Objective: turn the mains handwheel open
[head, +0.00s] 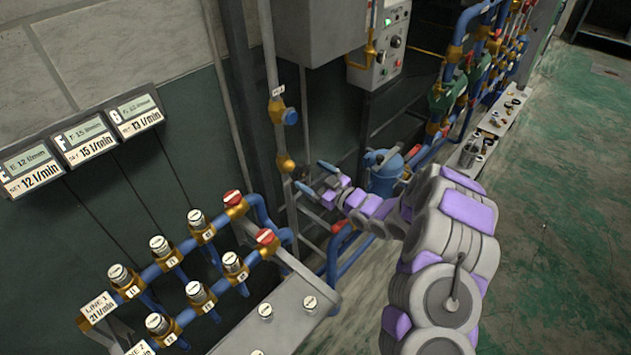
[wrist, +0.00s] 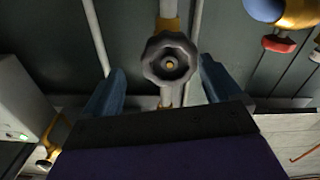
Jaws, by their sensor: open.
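In the head view my gripper (head: 309,175) is at the lower part of the vertical pipe, close to a brass fitting (head: 286,163). The fingers are spread and hold nothing. Whether the wheel lies fully between the fingertips in depth, I cannot tell.
A manifold with red caps (head: 233,198) and numbered valves is at the lower left. A blue vessel (head: 384,168) stands just right of my gripper. Green floor (head: 560,200) is open at the right.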

